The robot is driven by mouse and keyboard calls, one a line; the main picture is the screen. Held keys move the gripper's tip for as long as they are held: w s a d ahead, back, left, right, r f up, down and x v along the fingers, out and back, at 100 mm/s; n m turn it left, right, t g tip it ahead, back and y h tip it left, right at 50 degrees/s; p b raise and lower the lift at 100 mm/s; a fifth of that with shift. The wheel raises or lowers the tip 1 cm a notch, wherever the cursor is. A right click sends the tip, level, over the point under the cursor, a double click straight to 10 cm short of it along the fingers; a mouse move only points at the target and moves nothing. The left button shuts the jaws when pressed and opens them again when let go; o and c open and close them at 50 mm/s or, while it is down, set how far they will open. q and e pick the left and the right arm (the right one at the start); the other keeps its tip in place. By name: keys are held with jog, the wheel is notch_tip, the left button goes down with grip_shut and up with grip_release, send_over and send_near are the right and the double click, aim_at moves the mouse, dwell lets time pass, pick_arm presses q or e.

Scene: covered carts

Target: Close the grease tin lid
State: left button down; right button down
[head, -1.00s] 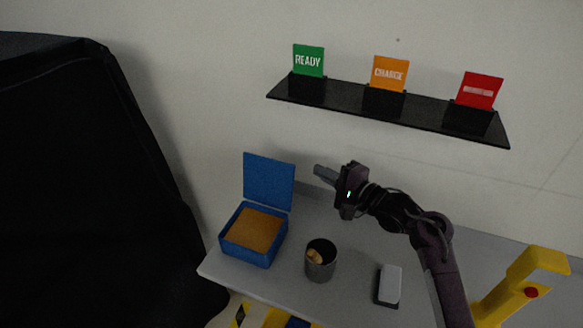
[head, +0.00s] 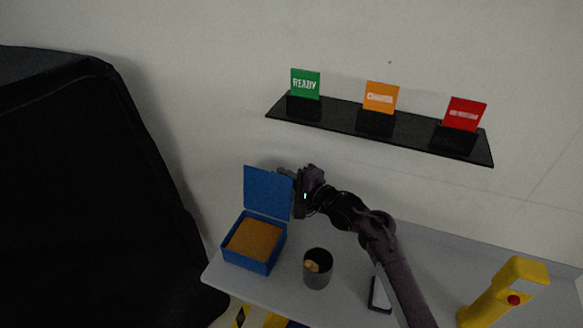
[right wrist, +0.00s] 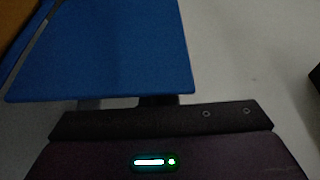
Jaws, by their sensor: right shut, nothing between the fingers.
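The blue grease tin (head: 246,264) stands at the left end of the grey table, filled with a brown-orange mass. Its blue lid (head: 266,192) stands upright, open, along the tin's back edge. My right gripper (head: 286,173) is shut and empty, at the upper right edge of the lid, with its fingertips partly hidden behind it. In the right wrist view the lid (right wrist: 110,50) fills the upper left, just beyond the fingers (right wrist: 150,101). I cannot tell whether they touch. My left gripper is not in view.
A dark cup (head: 317,270) with something tan inside stands right of the tin. A dark block with a pale top (head: 379,292) lies partly behind my right arm. A yellow post with a red button (head: 508,290) stands at right. A black shelf (head: 400,135) with coloured signs hangs above.

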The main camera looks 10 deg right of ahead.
aim_at(280, 182)
jog(key=shift+w+f, duration=0.1)
jog(key=shift+a, duration=0.1)
dwell(0.3)
jog(key=shift+s+a+r+n, duration=0.15)
jog(key=shift+s+r+n, duration=0.05)
jog(key=shift+s+n, duration=0.1)
jog(key=shift+s, duration=0.1)
jog(key=shift+s+a+r+n+t, duration=0.3)
jog(key=shift+s+n, duration=0.05)
jog(key=shift+n, duration=0.15)
jog(key=shift+s+a+r+n+t+y, duration=0.2)
jog(key=shift+s+a+n, duration=0.1)
jog(key=shift+s+n, duration=0.2)
jog(key=shift+s+a+r+n+t+y, duration=0.1)
jog(key=shift+s+a+n+y, duration=0.15)
jog(key=shift+s+n, duration=0.2)
jog(key=shift+s+a+n+t+b, duration=0.3)
jog(key=shift+s+a+n+b, duration=0.15)
jog(key=shift+s+n, duration=0.3)
jog(key=shift+s+a+n+y+b, duration=0.5)
jog(key=shift+s+n, duration=0.15)
jog(key=shift+n, duration=0.3)
jog(key=shift+s+a+n+y+b, duration=0.4)
jog(key=shift+s+n, duration=0.25)
jog(key=shift+n, duration=0.3)
jog(key=shift+r, duration=0.15)
